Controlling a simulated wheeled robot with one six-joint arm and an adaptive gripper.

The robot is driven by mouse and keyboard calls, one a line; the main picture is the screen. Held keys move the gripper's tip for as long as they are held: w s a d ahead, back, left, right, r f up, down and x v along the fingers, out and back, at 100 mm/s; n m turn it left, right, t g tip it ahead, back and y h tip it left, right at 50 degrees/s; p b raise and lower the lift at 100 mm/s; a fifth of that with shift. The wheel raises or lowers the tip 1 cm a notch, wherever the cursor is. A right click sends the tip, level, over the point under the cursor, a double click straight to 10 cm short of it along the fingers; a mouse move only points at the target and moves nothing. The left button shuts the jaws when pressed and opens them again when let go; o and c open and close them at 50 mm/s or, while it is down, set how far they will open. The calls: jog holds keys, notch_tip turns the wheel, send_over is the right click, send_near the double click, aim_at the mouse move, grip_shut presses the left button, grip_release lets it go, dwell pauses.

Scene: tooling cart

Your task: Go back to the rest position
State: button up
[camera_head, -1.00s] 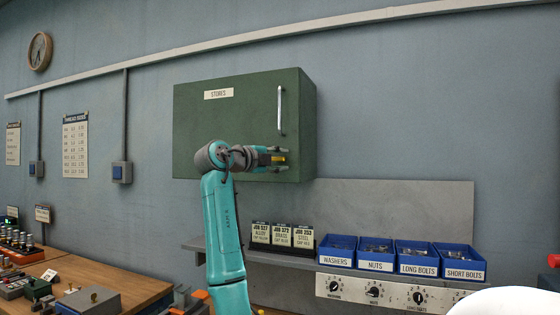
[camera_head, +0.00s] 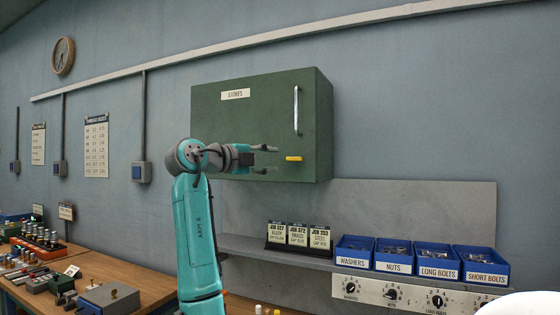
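My gripper (camera_head: 268,159) is in front of the green cabinet labelled STORES (camera_head: 225,115), pointing right. Its two fingers are spread one above the other, with nothing seen between them. A small yellow piece (camera_head: 293,158) shows at the lower right of the cabinet front, just right of my fingertips and apart from them in the picture. The cabinet door looks shut, with a pale upright handle (camera_head: 296,110). My teal arm rises from the bottom of the picture and bends right at the top.
A grey shelf (camera_head: 250,246) below the cabinet carries job cards (camera_head: 298,236) and blue bins (camera_head: 355,249) of hardware. A panel with dials (camera_head: 410,294) is under it. A wooden bench (camera_head: 100,266) with tools stands at left.

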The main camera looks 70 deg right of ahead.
jog(key=shift+w+a, duration=0.25)
jog(key=shift+a, duration=0.2)
dwell(0.3)
